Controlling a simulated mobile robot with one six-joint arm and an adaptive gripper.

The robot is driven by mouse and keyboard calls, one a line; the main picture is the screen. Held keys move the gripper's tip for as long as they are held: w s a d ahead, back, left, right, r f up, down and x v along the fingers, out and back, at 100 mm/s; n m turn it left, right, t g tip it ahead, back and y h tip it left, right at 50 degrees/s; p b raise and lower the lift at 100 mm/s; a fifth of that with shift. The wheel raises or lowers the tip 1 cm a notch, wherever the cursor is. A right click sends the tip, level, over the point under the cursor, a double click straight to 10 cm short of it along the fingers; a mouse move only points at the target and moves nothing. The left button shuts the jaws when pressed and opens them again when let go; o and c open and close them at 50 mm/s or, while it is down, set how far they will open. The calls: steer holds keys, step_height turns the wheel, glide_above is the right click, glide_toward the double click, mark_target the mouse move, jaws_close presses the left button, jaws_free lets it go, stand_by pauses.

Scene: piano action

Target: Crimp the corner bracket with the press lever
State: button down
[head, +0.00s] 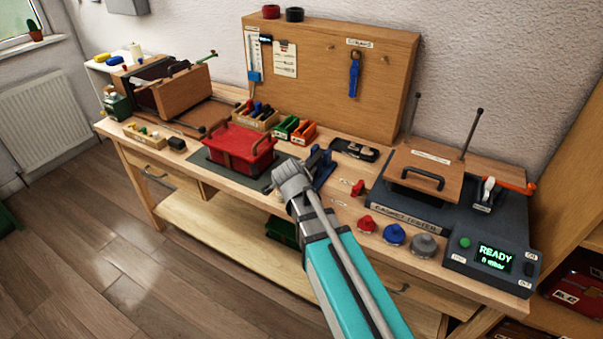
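My arm reaches up from the bottom of the head view, and my gripper (284,188) is at the front of the workbench, right of the red case. The wrist and arm block its fingers, so I cannot see whether they are open or what is between them. A blue tool (322,166) that looks like a small press stands just right of my gripper, partly hidden by it. I cannot make out its lever clearly. I cannot pick out the corner bracket; it may be hidden behind my gripper or too small to see.
A red case (239,143) sits on a dark mat (203,163). The gasket tester (415,213), its screen reading READY, fills the bench's right end. Red, blue and grey knobs (394,235) stand before it. A pegboard (335,62) and small parts bins (287,127) are behind.

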steer(key=shift+s+d+f, duration=0.15)
steer(key=shift+s+f, duration=0.15)
steer(key=shift+s, duration=0.05)
steer(key=shift+c, duration=1.8)
jaws_free()
steer(key=shift+w, duration=0.15)
steer(key=shift+w, duration=0.1)
steer(key=shift+r, duration=0.15)
